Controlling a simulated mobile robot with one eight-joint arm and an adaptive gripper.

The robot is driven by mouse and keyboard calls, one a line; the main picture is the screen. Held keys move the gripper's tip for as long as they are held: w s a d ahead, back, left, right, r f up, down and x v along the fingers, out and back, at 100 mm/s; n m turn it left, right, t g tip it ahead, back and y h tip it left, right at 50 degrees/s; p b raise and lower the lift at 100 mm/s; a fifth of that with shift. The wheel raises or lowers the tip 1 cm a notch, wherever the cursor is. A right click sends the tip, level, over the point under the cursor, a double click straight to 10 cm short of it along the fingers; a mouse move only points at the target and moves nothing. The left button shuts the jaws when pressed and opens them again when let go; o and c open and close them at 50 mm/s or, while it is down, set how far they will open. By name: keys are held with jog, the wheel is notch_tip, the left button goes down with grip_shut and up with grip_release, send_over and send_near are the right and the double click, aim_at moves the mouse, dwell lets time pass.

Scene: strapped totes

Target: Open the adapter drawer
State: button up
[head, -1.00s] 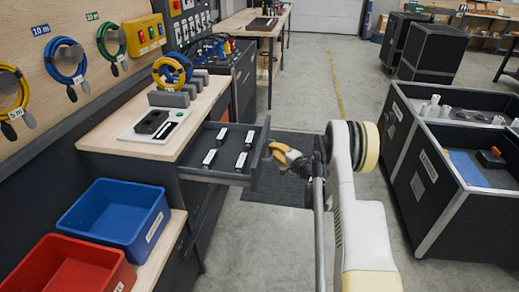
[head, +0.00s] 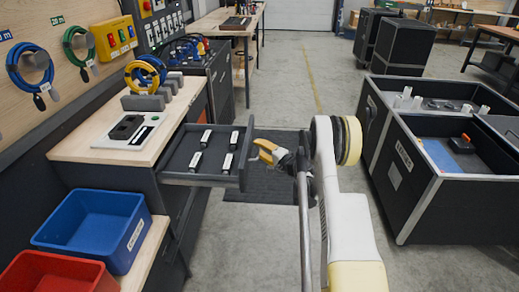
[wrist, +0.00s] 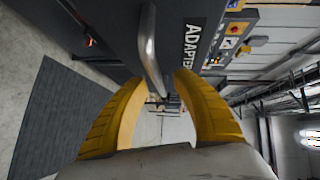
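The adapter drawer (head: 243,158) is pulled out from the wooden-topped bench. Its dark tray shows several small adapters with white labels. In the wrist view its dark front (wrist: 190,14) carries a white "ADAPTE..." label, cut off by a finger, and a curved metal bar handle (wrist: 149,45). My gripper (head: 260,147) is at the outer side of the drawer front. In the wrist view its two yellow fingers (wrist: 162,80) stand apart with the handle's near end between their tips. The gap looks wider than the bar; any contact is unclear.
A blue bin (head: 95,245) and a red bin (head: 60,280) sit on a low shelf below the drawer's left. A large dark tote (head: 412,185) stands right of my arm. Floor between is clear, with a dark mat (head: 265,190) beneath my gripper.

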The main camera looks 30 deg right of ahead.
jog(key=s+d+r, duration=0.1)
jog(key=s, duration=1)
jog(key=shift+s+d+r, duration=0.3)
jog(key=shift+s+r, duration=0.05)
jog(key=shift+s, duration=0.05)
